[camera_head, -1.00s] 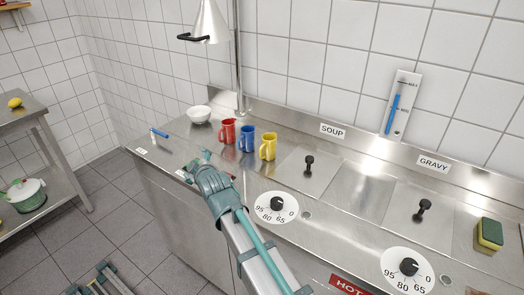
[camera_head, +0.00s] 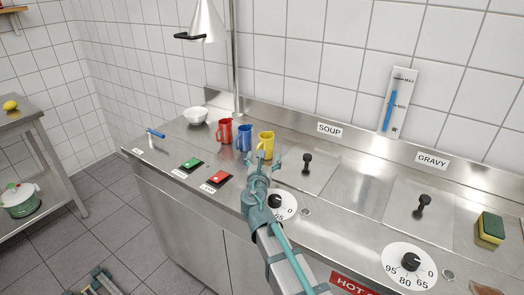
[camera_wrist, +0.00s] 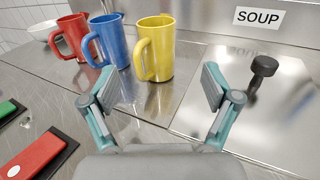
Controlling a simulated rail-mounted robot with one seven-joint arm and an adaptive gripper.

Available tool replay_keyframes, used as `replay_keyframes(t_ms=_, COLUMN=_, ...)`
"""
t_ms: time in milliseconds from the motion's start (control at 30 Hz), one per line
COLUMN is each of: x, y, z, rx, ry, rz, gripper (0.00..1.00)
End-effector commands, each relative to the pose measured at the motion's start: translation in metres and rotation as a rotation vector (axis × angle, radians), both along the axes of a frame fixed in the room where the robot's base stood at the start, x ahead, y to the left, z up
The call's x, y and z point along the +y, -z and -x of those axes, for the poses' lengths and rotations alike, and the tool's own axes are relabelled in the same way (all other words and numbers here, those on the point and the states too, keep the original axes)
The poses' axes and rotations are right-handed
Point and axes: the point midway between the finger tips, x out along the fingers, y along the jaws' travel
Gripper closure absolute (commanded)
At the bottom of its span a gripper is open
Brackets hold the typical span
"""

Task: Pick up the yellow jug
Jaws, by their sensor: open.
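The yellow jug (camera_head: 266,141) stands upright on the steel counter, at the right end of a row of three. In the wrist view the yellow jug (camera_wrist: 157,50) is ahead of my gripper, between the lines of the two fingers, with its handle toward the left. My gripper (camera_head: 262,163) is in front of the jug on the counter's near side. In the wrist view my gripper (camera_wrist: 158,88) has its fingers spread wide with nothing between them. The jug appears beyond the fingertips; I cannot tell the exact gap.
A blue jug (camera_head: 244,138) and a red jug (camera_head: 225,131) stand just left of the yellow one. A white bowl (camera_head: 196,115) is farther left. A black-knobbed lid handle (camera_head: 307,162) rises to the right. Green (camera_head: 191,164) and red (camera_head: 217,179) switches lie at the front.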

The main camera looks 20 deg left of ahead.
Motion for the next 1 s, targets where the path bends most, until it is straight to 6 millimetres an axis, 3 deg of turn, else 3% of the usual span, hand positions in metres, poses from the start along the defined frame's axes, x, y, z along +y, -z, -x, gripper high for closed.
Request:
replay_keyframes(t_ms=300, x=0.012, y=-0.001, z=-0.042, rx=-0.002, ry=0.001, rz=0.004, gripper=0.13)
replay_keyframes(t_ms=567, x=0.016, y=0.0, z=-0.057, rx=-0.001, ry=-0.001, rz=0.002, gripper=0.13)
replay_keyframes(t_ms=900, x=0.03, y=0.001, z=-0.098, rx=0.0, ry=0.0, rz=0.001, gripper=0.13)
replay_keyframes(t_ms=1000, x=0.03, y=0.001, z=-0.102, rx=0.0, ry=-0.001, rz=0.0, gripper=0.13)
